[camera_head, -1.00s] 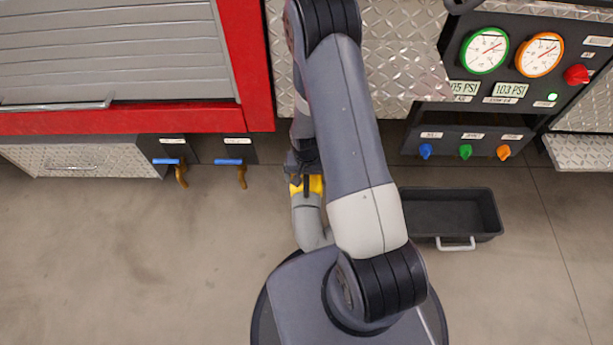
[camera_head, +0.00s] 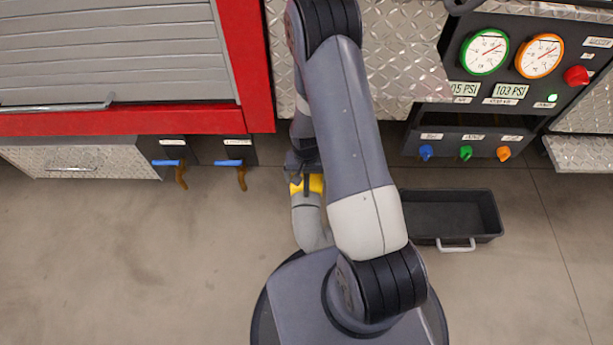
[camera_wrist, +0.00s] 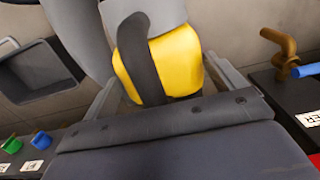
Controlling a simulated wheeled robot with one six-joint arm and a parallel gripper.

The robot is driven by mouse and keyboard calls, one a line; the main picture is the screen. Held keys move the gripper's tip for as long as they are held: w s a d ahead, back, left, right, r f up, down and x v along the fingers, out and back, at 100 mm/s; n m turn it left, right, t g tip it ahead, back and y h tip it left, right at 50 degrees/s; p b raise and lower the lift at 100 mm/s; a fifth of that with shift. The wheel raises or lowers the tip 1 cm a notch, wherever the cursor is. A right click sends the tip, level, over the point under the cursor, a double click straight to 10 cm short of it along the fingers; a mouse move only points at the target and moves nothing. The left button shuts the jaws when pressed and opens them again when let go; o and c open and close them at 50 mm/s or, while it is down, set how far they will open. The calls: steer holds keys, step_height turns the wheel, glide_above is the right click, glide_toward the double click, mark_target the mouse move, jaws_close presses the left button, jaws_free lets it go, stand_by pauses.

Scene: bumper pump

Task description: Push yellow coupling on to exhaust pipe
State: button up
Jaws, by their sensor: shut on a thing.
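The yellow coupling (camera_head: 315,184) is below the front edge of the truck body, partly hidden by my arm. A grey pipe-like piece (camera_head: 307,222) joins it on the near side and bends right under my arm. In the wrist view, the yellow coupling (camera_wrist: 176,65) sits between the two fingers of my gripper (camera_wrist: 163,80), with a dark curved band across it and a grey round part above it. My gripper is shut on the coupling; it also shows in the head view (camera_head: 302,164). I cannot make out a separate exhaust pipe, or whether the coupling is seated on one.
Blue-handled brass valves (camera_head: 230,163) are to the left. A gauge panel (camera_head: 520,62) with coloured knobs is at upper right. A black open bin (camera_head: 480,213) stands on the floor at right. Floor at lower left is clear.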

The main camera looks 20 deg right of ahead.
steer(key=shift+w, duration=0.15)
steer(key=o, duration=1.8)
steer(key=shift+c, duration=0.2)
step_height(320, 180, up, 11)
steer(key=p, duration=0.2)
steer(key=shift+p, duration=0.35)
steer(key=shift+f, duration=0.1)
step_height(320, 180, down, 11)
steer(key=b, duration=0.3)
steer(key=shift+s, duration=0.2)
